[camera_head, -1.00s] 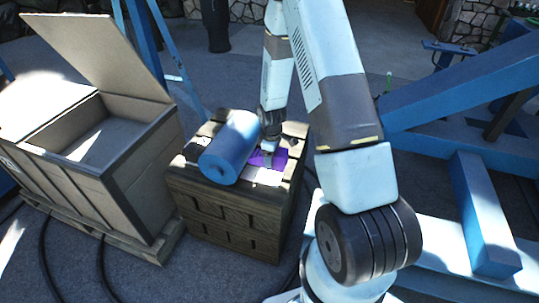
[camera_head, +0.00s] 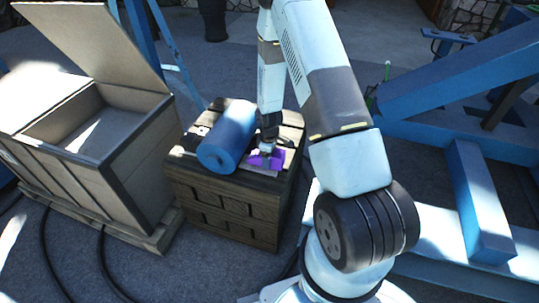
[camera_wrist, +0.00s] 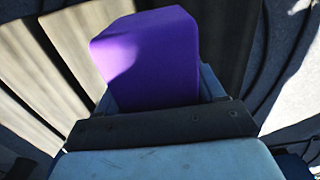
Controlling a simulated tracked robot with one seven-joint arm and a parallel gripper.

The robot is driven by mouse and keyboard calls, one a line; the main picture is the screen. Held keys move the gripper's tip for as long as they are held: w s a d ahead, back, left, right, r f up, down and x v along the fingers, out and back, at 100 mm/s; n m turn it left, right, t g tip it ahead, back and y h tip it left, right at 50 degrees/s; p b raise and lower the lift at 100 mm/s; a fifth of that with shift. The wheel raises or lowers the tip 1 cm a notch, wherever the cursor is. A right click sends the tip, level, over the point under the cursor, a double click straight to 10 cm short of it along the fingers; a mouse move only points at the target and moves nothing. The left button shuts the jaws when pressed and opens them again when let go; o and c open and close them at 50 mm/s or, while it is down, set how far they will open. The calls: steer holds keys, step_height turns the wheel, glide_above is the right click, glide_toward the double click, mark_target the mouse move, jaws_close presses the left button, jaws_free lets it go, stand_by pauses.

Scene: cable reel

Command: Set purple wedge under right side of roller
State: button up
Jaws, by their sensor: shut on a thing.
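The blue roller (camera_head: 228,137) lies on top of the dark wooden crate (camera_head: 225,205). The purple wedge (camera_head: 266,160) is just to the right of the roller, near the crate's top surface. My gripper (camera_head: 265,153) is shut on the wedge and points down at it. In the wrist view the purple wedge (camera_wrist: 150,60) sticks out beyond my gripper (camera_wrist: 158,105), with wooden slats below it. I cannot tell whether the wedge touches the roller or rests on the slats.
An open wooden box (camera_head: 90,130) with a raised lid stands left of the crate. Blue metal beams (camera_head: 470,75) fill the right side. Dark cables (camera_head: 105,265) lie on the floor at the lower left. Some of the crate top is bare.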

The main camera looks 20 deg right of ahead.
steer(key=shift+f, duration=1.1)
steer(key=shift+w+a, duration=0.55)
steer(key=shift+a, duration=0.2)
steer(key=shift+w+a, duration=0.5)
steer(key=shift+a, duration=0.2)
steer(key=o, duration=1.6)
